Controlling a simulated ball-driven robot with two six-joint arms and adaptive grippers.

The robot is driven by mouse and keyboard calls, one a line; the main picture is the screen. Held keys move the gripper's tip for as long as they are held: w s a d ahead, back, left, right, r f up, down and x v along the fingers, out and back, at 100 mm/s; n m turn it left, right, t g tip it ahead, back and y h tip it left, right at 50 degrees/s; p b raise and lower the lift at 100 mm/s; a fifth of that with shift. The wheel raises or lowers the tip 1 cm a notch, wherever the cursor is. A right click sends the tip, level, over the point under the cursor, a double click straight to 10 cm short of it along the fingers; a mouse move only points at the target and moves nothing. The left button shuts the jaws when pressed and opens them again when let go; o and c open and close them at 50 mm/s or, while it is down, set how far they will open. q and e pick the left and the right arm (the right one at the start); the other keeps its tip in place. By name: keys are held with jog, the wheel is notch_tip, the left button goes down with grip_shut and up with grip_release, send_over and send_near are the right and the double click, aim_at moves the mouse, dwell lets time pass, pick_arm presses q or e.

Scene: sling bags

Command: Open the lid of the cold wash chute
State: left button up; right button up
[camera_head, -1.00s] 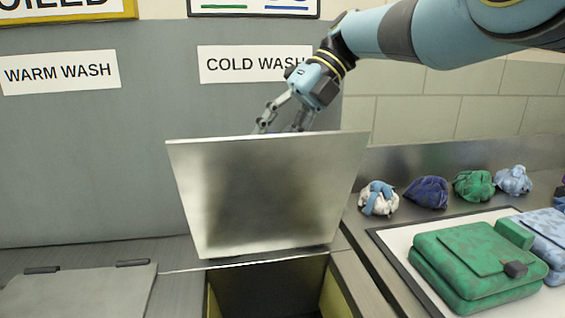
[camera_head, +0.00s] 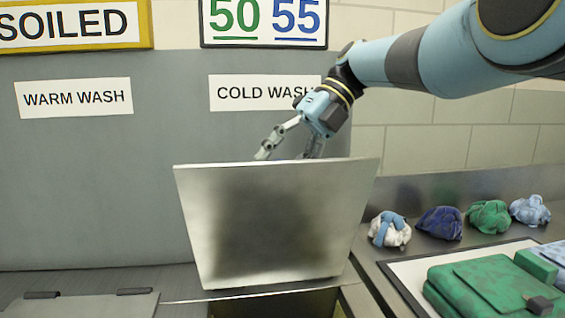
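The cold wash chute lid (camera_head: 275,225) is a grey metal plate standing raised, near upright, below the COLD WASH sign (camera_head: 262,93). Its lower edge is at the chute opening (camera_head: 275,304), of which only a dark strip shows at the bottom of the picture. My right gripper (camera_head: 288,156) is behind the lid's top edge, with its two fingers spread apart and nothing seen between them. The fingertips are partly hidden by the lid, so I cannot tell whether they touch it. My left gripper is not in view.
The warm wash lid (camera_head: 85,306) lies flat at left. A grey wall panel (camera_head: 100,190) stands behind. At right, several bundled bags (camera_head: 438,223) sit on the counter. A tray (camera_head: 400,275) holds a green bag (camera_head: 480,290) and a light blue one.

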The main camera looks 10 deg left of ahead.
notch_tip(320, 180, up, 10)
dwell(0.6)
jog(key=shift+s+f, duration=0.1)
jog(key=shift+s, duration=0.05)
